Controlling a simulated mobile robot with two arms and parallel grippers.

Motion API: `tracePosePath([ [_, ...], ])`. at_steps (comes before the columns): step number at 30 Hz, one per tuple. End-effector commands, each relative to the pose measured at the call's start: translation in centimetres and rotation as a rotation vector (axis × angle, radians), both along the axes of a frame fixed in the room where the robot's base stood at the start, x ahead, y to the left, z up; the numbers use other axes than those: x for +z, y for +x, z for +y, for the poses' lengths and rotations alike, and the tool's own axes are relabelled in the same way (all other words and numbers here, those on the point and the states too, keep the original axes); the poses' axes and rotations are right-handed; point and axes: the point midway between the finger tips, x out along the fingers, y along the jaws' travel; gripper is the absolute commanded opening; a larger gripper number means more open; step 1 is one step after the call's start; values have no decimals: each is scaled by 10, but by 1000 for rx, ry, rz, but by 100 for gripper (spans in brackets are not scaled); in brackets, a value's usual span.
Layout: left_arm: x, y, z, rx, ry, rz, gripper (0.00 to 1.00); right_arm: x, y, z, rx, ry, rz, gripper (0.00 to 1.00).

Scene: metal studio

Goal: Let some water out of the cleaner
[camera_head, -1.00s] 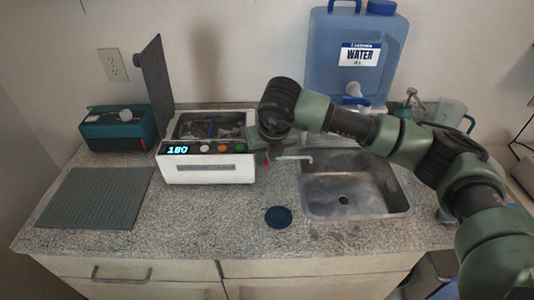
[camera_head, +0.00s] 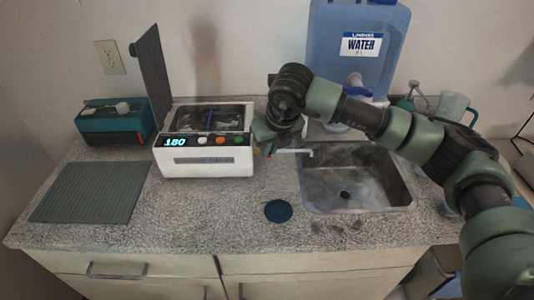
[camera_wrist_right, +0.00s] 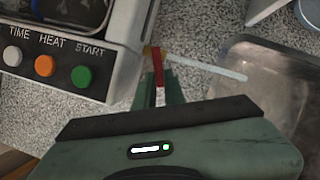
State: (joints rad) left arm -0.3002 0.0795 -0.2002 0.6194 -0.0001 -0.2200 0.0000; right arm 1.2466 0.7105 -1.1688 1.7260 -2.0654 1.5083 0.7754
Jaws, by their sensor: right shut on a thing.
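The cleaner (camera_head: 205,160) is a white box with an open lid, a "180" display and several round buttons. Its metal basin shows a blue item inside. A pale drain spout (camera_head: 294,151) runs from its right side to the sink, and also shows in the right wrist view (camera_wrist_right: 210,67). My right gripper (camera_wrist_right: 166,88) is shut on the red valve handle (camera_wrist_right: 157,66) beside the cleaner; in the head view the gripper (camera_head: 266,146) partly hides the valve. I cannot make out water flowing from the spout. My left gripper is not in view.
The sink (camera_head: 352,182) lies right of the cleaner. A blue water jug (camera_head: 335,70) stands behind it. A teal box (camera_head: 112,121), a ribbed grey mat (camera_head: 90,192) and a dark blue disc (camera_head: 278,210) are on the counter. The counter's front middle is mostly clear.

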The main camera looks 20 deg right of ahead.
Motion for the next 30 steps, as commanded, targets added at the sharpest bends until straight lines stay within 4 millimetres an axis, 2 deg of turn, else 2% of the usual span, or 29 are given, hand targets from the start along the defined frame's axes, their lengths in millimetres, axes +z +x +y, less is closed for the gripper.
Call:
tracePosePath([
  [1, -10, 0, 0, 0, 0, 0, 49, -5, 1, -2, 30, 2, -3, 0],
  [3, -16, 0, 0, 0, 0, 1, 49, -4, 2, -5, 79, 1, -4, 0],
  [12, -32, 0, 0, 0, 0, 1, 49, -1, 4, -12, 256, 1, -3, 0],
  [20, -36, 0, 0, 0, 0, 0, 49, 0, 5, -15, 332, 0, -2, 0],
  [30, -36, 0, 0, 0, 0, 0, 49, 1, 6, -16, 343, 0, -2, 0],
])
